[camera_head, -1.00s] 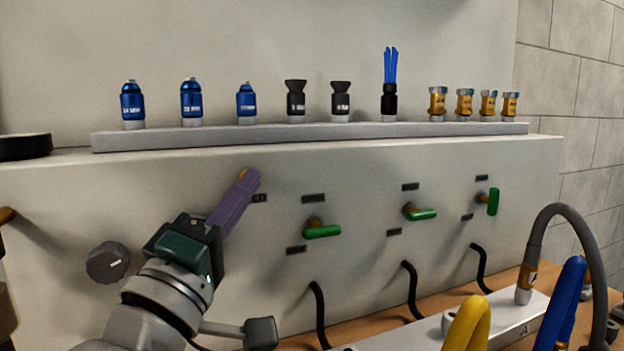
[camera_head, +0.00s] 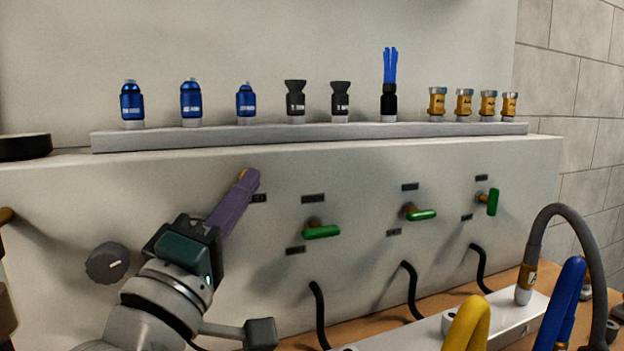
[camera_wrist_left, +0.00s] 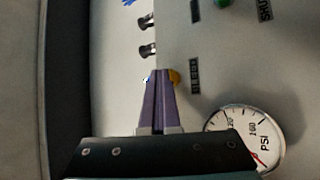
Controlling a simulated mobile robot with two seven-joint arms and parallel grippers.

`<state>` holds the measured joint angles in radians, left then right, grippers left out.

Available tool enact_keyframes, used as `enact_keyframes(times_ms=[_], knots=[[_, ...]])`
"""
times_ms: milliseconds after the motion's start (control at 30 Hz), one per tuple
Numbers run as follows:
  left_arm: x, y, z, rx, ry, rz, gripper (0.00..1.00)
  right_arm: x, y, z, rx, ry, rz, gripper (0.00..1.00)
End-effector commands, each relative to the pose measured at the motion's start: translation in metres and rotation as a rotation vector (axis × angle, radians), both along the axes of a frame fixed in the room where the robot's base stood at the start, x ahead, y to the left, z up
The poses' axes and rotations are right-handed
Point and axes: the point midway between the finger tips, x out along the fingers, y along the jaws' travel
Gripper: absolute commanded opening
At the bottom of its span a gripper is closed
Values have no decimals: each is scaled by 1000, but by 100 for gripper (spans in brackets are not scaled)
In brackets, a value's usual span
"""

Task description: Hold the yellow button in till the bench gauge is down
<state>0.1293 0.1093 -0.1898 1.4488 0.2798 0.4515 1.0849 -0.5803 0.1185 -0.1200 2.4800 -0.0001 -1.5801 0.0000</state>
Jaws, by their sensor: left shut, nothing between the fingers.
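The yellow button (camera_head: 242,174) is on the front of the grey bench panel, mostly hidden by my left fingertips. It also shows in the left wrist view (camera_wrist_left: 174,76), right beside the fingertips. My left gripper (camera_head: 251,178) is shut and empty, its purple fingers together and their tips at the button. They seem to touch it; I cannot tell how far in it is. The round white PSI gauge (camera_wrist_left: 240,122) shows in the left wrist view, partly covered by the gripper body. A bit of red needle shows low on its dial; the reading is unclear. My right gripper is not in view.
A dark knob (camera_head: 108,262) is left of my gripper. Green-handled valves (camera_head: 322,231) and black hoses are to the right on the panel. A shelf (camera_head: 300,136) above holds several blue, black and brass fittings.

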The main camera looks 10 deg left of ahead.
Motion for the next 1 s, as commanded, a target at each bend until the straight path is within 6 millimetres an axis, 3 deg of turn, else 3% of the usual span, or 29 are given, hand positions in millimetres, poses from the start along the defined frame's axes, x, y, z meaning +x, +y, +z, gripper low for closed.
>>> enact_keyframes(times_ms=[333, 733, 1000], knots=[[-14, -10, 1, -1, 1, 0, 0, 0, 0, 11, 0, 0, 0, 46], [-17, -12, 1, -1, 0, 0, 0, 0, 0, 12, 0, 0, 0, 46], [-38, -25, 2, -3, 2, -1, 0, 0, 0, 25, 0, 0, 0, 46]])
